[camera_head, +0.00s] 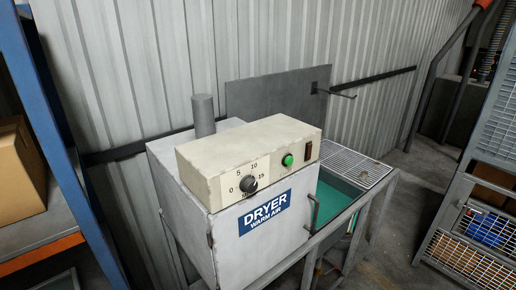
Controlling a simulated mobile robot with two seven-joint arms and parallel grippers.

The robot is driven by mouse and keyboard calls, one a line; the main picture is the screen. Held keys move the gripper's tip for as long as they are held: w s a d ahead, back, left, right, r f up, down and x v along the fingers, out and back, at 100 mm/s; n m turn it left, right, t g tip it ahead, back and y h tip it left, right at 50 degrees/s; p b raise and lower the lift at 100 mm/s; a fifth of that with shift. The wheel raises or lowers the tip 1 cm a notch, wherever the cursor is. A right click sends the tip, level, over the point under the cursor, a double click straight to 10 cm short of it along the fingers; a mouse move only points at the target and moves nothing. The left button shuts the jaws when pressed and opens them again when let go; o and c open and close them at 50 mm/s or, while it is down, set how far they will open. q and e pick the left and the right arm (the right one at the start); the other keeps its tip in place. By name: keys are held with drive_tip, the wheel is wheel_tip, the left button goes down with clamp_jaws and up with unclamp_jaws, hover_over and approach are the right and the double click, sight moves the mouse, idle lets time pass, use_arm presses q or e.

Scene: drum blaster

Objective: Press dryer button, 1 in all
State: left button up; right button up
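The dryer (225,240) is a grey box with a blue "DRYER WARM AIR" label (265,214) on its front, standing in the middle of the head view. A cream control box (225,160) sits on top of it. On the control box's front are a black dial (249,184) with numbers around it, a round green button (288,160) and a dark red-brown rocker switch (308,151). Nothing covers the green button. Neither of my grippers is in view.
A metal handle (313,213) sticks out at the dryer's front right. A grated, green-lined basin (350,164) adjoins it on the right. A blue-framed shelf (50,110) with a cardboard box (18,172) stands at left. A wire-mesh cage (495,130) stands at right. Floor (390,240) shows between basin and cage.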

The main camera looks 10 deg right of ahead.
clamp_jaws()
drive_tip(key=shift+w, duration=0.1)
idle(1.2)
